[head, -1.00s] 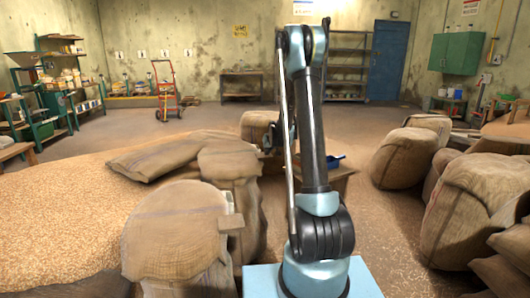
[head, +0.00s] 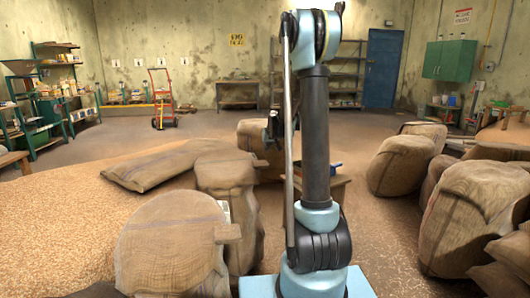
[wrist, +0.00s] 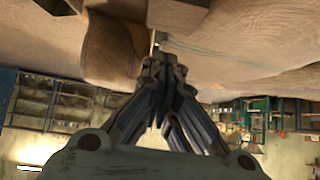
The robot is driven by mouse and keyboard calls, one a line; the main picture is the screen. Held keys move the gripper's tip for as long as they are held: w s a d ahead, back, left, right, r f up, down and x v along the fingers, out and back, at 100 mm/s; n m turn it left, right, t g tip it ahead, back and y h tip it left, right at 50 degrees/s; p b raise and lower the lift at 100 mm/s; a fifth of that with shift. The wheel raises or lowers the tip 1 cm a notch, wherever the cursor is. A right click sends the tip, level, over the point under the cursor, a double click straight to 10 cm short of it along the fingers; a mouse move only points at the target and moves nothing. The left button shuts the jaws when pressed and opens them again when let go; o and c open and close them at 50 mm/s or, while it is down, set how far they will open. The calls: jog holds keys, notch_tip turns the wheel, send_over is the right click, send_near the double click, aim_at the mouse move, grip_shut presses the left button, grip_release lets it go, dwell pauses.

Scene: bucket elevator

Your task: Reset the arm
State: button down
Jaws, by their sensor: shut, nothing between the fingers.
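My arm stands upright in the middle of the head view, on my pale blue base. Its elbow is at the top of the picture. My gripper (head: 272,127) shows small and dark just left of the arm, partly hidden behind its links. In the wrist view my gripper (wrist: 163,68) has its dark fingers drawn together at the tips, with nothing between them. The wrist picture is upside down, with sacks at the top and shelves at the bottom.
Burlap sacks stand close at front left (head: 165,245) and on the right (head: 475,220). A grain heap (head: 60,235) spreads at left. A small wooden table (head: 332,187) stands behind the arm. The floor beyond is open, with a red hand truck (head: 161,100) near the wall.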

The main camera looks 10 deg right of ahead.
jog(key=s+d+r+g, duration=0.1)
jog(key=s+r+g, duration=0.1)
jog(key=s, duration=1.2)
jog(key=s+d+r+g, duration=0.1)
jog(key=s+r, duration=0.1)
jog(key=s, duration=1.2)
jog(key=s+d+f+g, duration=0.1)
jog(key=s+f, duration=0.4)
jog(key=s, duration=0.8)
jog(key=s+d+f+m+g+h, duration=0.1)
jog(key=s+f, duration=0.3)
jog(key=s, duration=1)
jog(key=shift+s+f+g+h, duration=0.15)
jog(key=shift+f+g+h, duration=0.2)
jog(key=shift+g, duration=0.55)
